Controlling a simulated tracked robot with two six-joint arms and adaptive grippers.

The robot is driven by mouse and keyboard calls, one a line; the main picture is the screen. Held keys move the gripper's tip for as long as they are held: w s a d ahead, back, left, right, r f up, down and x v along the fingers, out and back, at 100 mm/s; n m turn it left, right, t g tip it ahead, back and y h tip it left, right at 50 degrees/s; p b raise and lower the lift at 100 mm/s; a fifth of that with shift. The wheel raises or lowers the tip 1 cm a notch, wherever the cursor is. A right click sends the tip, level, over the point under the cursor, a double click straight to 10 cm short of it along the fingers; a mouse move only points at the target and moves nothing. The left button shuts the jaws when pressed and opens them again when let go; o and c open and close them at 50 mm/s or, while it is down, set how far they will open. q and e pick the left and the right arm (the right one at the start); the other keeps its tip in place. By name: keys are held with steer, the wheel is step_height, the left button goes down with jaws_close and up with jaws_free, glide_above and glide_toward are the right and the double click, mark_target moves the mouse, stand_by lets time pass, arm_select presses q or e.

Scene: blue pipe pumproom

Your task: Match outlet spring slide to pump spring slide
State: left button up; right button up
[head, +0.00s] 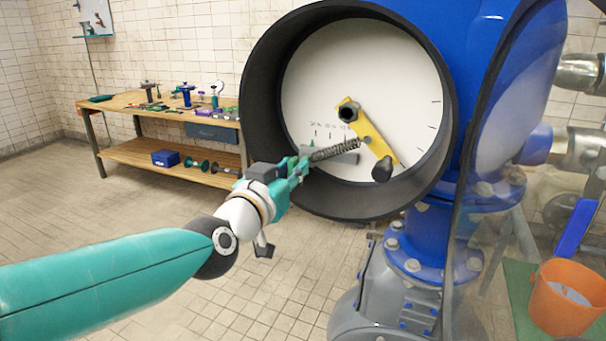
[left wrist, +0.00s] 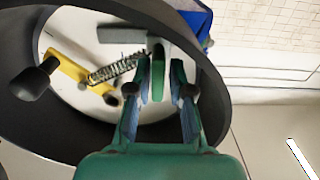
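A round gauge with a black rim (head: 262,110) and a white face (head: 385,75) sits on the blue pump body. A yellow lever (head: 378,138) with a black knob (head: 382,168) lies slanted on the face; it also shows in the left wrist view (left wrist: 68,66). A coil spring (head: 335,151) runs from the lever to a grey slide block with a green tab (left wrist: 158,72). My left gripper (head: 303,160) is inside the rim at the slide. In the left wrist view its fingers (left wrist: 158,90) stand apart on both sides of the tab, with gaps showing. My right gripper is out of view.
A wooden workbench (head: 125,103) with tools stands at the back left. An orange bucket (head: 562,300) stands at the lower right. A dark curved edge (head: 468,130) rises right of the gauge. The tiled floor at left is clear.

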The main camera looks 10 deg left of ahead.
arm_select(q)
steer(key=shift+o, duration=0.9)
steer(key=shift+s, duration=0.1)
steer(key=v, duration=1.1)
steer(key=shift+s, duration=0.35)
steer(key=shift+a, duration=0.15)
